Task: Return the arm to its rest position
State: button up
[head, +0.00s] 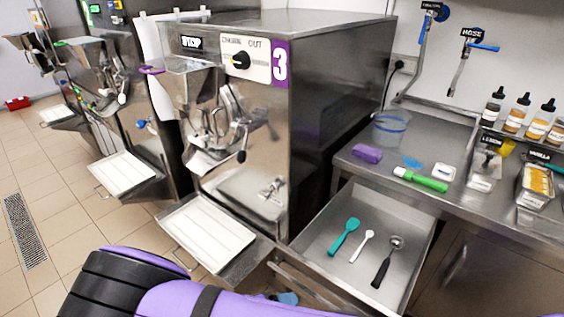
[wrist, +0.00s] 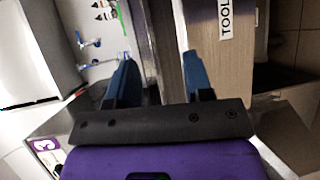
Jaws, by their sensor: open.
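My gripper (wrist: 158,62) shows in the wrist view with its two blue fingers spread apart and nothing between them. Beyond the fingers is a metal drawer front (wrist: 205,60) with a label reading "TOOL". I cannot tell whether the fingers touch it. In the head view my purple and black arm crosses the bottom edge, and the gripper is mostly hidden below the drawer's near side. The open drawer (head: 338,280) holds a teal spatula (head: 344,237), a small white spoon (head: 362,246) and a dark-handled scoop (head: 387,262).
Batch freezer 3 (head: 240,135) stands left of the drawer, with a white tray (head: 207,232) on its front shelf. The counter (head: 460,150) at right holds a green bottle (head: 420,180), a purple cloth (head: 367,153) and several bottles behind. Open tiled floor (head: 70,210) lies at left.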

jog(key=w+d+r+m+g+y, duration=0.1)
jog(key=w+r+g+y, duration=0.2)
jog(key=r, duration=0.6)
jog(key=w+d+r+m+g+y, duration=0.2)
jog(key=w+r+g, duration=0.2)
jog(key=r, duration=0.5)
jog(key=w+d+r+y, duration=0.1)
jog(key=d+r+y, duration=0.25)
jog(key=r, duration=0.45)
jog(key=d+r+y, duration=0.2)
jog(key=d+r, duration=0.3)
jog(key=r, duration=0.3)
jog(key=s+d+r+m+t+y, duration=0.15)
jog(key=s+d+r+y, duration=0.3)
jog(key=d+r, duration=0.7)
jog(key=s+d+r+t, duration=0.2)
jog(key=s+d+r, duration=0.1)
jog(key=s, duration=0.2)
jog(key=s+d+r+t, duration=0.3)
jog(key=s, duration=0.3)
jog(key=shift+r, duration=0.35)
jog(key=shift+w, duration=0.1)
